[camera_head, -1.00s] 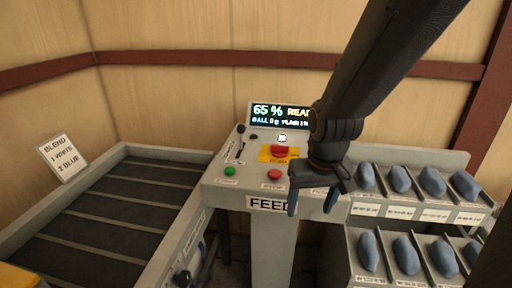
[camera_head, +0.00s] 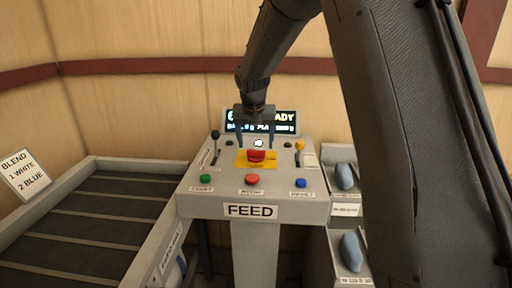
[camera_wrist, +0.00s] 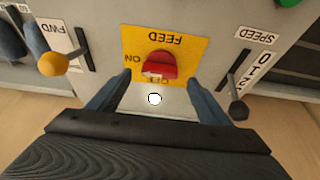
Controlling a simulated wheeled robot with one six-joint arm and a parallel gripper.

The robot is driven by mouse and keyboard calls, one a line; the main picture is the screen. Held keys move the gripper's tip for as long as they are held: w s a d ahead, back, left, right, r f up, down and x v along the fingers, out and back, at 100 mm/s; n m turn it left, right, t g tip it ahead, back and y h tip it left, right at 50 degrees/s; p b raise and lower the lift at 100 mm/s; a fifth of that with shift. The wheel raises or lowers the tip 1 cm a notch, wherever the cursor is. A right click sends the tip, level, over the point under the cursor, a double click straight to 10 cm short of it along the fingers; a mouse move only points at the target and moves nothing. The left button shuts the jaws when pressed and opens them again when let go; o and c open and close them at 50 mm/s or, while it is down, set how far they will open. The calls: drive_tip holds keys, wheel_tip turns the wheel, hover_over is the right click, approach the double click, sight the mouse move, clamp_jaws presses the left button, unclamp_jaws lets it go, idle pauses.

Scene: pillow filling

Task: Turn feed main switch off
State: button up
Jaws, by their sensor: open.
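The feed main switch (camera_head: 256,156) is a red knob on a yellow plate (camera_head: 241,160) in the middle of the grey FEED panel (camera_head: 187,198). In the wrist view the red knob (camera_wrist: 158,64) sits just beyond my fingertips, with ON and a partly hidden OFF label on the plate. My gripper (camera_head: 256,140) is open over the panel near the display. In the wrist view its two blue-grey fingers (camera_wrist: 158,88) stand apart on either side of the knob, with nothing between them. Whether the fingers touch the panel cannot be told.
A black-knobbed SPEED lever (camera_head: 215,135) stands left of the switch and a yellow-knobbed lever (camera_head: 299,146) right. Green (camera_head: 206,180), red (camera_head: 252,180) and blue (camera_head: 301,183) buttons line the front. A display (camera_head: 288,121) stands behind. A conveyor (camera_head: 90,215) lies left; bins with blue items (camera_head: 346,176) stand right.

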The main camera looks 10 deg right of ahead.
sight(256, 150)
drive_tip(key=shift+p+x, duration=0.45)
drive_tip(key=shift+x, duration=1.5)
drive_tip(key=shift+c, duration=0.2)
drive_tip(key=c, duration=1)
